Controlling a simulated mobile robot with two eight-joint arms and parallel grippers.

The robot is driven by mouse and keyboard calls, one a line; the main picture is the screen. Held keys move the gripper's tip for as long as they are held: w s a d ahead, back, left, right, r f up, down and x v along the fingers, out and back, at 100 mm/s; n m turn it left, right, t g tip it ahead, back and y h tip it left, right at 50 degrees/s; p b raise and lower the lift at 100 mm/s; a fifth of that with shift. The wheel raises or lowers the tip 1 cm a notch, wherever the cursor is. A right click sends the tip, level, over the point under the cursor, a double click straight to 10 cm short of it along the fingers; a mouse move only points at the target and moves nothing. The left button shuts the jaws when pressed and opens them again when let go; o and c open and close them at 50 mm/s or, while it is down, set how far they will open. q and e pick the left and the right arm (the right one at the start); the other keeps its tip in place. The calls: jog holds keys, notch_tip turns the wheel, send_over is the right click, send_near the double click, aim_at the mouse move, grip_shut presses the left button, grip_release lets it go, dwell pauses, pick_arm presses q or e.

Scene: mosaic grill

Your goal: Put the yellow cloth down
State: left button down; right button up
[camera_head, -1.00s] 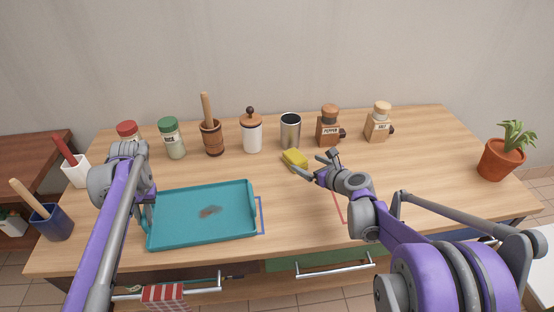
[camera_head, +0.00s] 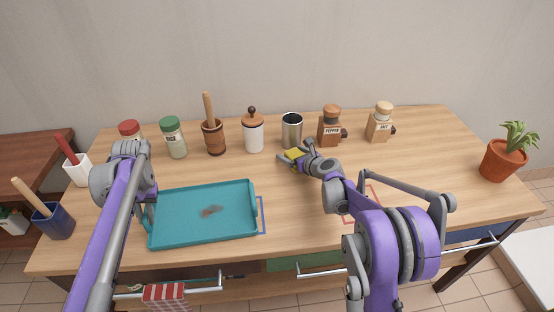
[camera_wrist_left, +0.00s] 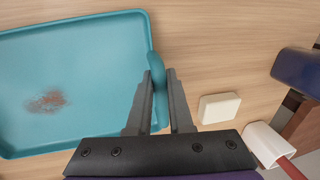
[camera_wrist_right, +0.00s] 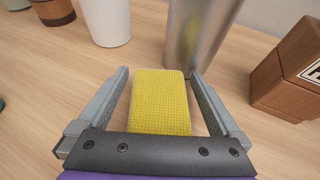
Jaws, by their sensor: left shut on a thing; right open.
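The yellow cloth (camera_head: 293,155) is a folded, thick block on the table, in front of the metal cup. In the right wrist view the yellow cloth (camera_wrist_right: 160,100) lies between the fingers of my right gripper (camera_wrist_right: 158,100), which is open around it, with a gap on each side. In the head view my right gripper (camera_head: 296,155) is at the cloth. My left gripper (camera_wrist_left: 158,85) is shut on the rim of the teal tray (camera_wrist_left: 90,40). The tray (camera_head: 180,230) rests on the table with a reddish-brown stain on its floor.
The metal cup (camera_head: 291,130) stands close behind the cloth, with the pepper mill (camera_head: 329,127) and white jar (camera_head: 253,133) either side. A white block (camera_wrist_left: 219,108) lies beside the tray. A potted plant (camera_head: 502,160) stands at the right. The table's middle front is clear.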

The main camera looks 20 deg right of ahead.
aim_at(292, 150)
jog(key=c, duration=1.4)
notch_tip(292, 150, up, 18)
